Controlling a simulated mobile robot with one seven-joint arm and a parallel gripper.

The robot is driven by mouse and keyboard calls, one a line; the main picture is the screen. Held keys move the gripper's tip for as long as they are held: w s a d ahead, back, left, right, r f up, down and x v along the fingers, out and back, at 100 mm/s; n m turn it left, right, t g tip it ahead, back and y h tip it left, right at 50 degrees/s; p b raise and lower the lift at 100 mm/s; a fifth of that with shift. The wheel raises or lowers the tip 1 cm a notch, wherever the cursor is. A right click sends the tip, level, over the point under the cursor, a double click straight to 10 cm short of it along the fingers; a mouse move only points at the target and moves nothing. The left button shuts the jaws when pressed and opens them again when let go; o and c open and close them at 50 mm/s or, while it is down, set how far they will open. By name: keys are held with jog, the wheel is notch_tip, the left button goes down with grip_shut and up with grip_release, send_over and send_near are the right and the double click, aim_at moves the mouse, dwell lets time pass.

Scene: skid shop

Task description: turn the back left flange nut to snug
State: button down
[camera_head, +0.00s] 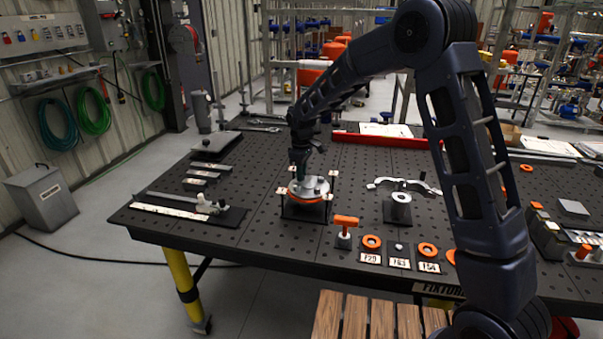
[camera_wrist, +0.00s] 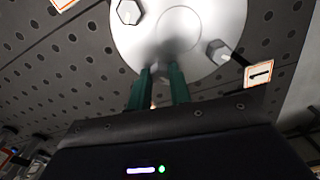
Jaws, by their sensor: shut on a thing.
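The flange (camera_head: 316,190) is a round grey disc over an orange ring, on a dark stand on the black table. My gripper (camera_head: 298,178) reaches down onto its back left part. In the wrist view my gripper (camera_wrist: 161,72) has its two green fingers close together at the disc's edge (camera_wrist: 190,75), shut on the back left flange nut, which is mostly hidden between the fingertips. Two other hex nuts show on the disc in the wrist view, one at upper left (camera_wrist: 129,12) and one at right (camera_wrist: 217,51). How tight the nuts are cannot be seen.
A tag marked 1 (camera_wrist: 258,73) stands beside the disc. An orange-handled tool (camera_head: 345,230), orange rings (camera_head: 371,242) with number cards and a grey cylinder (camera_head: 400,204) stand to the right. Flat bars (camera_head: 202,174) lie to the left. A red bar (camera_head: 380,140) lies behind.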

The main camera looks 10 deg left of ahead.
jog(key=m, duration=0.8)
jog(key=shift+r, duration=0.1)
jog(key=m, duration=0.4)
jog(key=shift+w+m, duration=0.1)
jog(key=shift+m, duration=2.1)
jog(key=c, duration=1.3)
grip_release()
